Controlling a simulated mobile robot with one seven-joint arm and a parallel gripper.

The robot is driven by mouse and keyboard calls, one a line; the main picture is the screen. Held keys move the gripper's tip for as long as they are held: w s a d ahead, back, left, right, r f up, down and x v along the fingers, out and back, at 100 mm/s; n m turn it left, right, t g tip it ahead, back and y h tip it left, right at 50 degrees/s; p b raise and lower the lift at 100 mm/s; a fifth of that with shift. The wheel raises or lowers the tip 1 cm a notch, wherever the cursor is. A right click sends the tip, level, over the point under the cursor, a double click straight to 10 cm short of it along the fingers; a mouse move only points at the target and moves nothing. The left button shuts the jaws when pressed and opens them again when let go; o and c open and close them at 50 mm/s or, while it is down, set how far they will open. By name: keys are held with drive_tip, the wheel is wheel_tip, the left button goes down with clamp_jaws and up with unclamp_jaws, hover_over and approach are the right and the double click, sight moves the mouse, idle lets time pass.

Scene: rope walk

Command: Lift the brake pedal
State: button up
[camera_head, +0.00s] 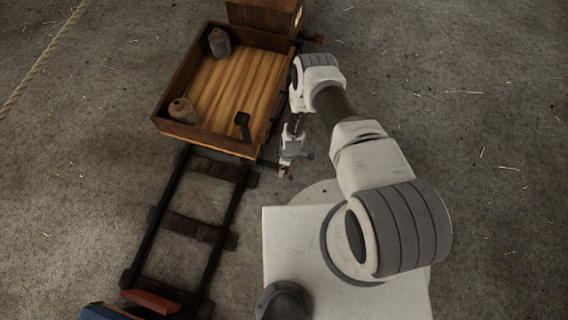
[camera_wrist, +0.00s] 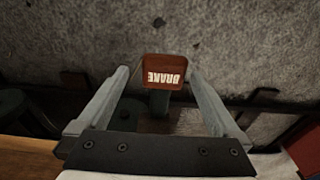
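The brake pedal (camera_wrist: 164,72) is a small red-brown plate with white lettering reading BRAKE, upside down in the wrist view. In the head view my gripper (camera_head: 285,165) points down beside the near right corner of the wooden cart (camera_head: 163,115). The pedal is too small there to make out clearly.
The cart stands on dark rails (camera_head: 222,215) and carries two grey-brown jugs (camera_head: 219,42) (camera_head: 182,110) and a black upright piece (camera_head: 242,122). A wooden box (camera_head: 262,14) stands behind it. Open floor lies right.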

wheel_tip(320, 180, up, 17)
drive_tip(key=d+p, duration=0.1)
drive_tip(key=p, duration=0.5)
drive_tip(key=shift+s+d+r, duration=0.15)
drive_tip(key=shift+s+d, duration=0.25)
idle(0.4)
